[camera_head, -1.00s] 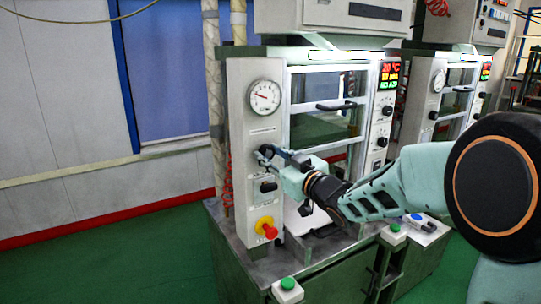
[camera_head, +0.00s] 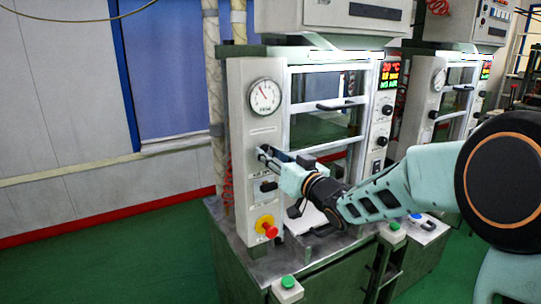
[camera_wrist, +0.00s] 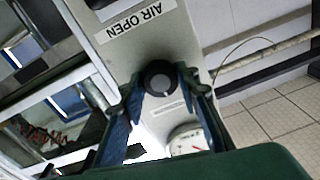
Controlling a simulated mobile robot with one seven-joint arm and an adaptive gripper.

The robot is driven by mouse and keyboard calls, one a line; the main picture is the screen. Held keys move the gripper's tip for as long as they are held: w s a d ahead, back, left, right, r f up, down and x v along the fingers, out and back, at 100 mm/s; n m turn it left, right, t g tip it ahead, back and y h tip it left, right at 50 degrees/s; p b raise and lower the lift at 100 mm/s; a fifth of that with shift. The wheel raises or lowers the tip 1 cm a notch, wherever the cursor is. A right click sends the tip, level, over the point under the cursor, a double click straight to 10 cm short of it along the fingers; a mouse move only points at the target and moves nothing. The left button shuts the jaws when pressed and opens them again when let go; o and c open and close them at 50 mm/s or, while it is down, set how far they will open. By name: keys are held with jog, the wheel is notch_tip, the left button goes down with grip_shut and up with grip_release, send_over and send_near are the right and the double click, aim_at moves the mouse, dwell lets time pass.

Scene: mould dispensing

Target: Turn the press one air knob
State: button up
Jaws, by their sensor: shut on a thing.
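The press one air knob (camera_wrist: 159,76) is round and black with a pale mark on its face. It sits on the grey front panel (camera_head: 237,135), and the fingers cover most of it in the head view. My gripper (camera_head: 263,153) reaches it from the right. In the wrist view my gripper's two blue fingers (camera_wrist: 161,84) lie on either side of the knob and are shut on it. An upside-down "AIR OPEN" label (camera_wrist: 137,18) is beside the knob. The pressure gauge (camera_head: 265,97) is above it in the head view, its needle pointing up and left.
A second black knob (camera_head: 268,186) and a red emergency button (camera_head: 267,228) on a yellow base lie below. A barred press door with a handle (camera_head: 336,106) is to the right. A green button (camera_head: 288,282) stands at the front. The floor at left is clear.

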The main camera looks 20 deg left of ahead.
jog(key=o, duration=1.1)
jog(key=shift+o, duration=0.2)
jog(key=shift+d, duration=0.1)
jog(key=v, duration=1.2)
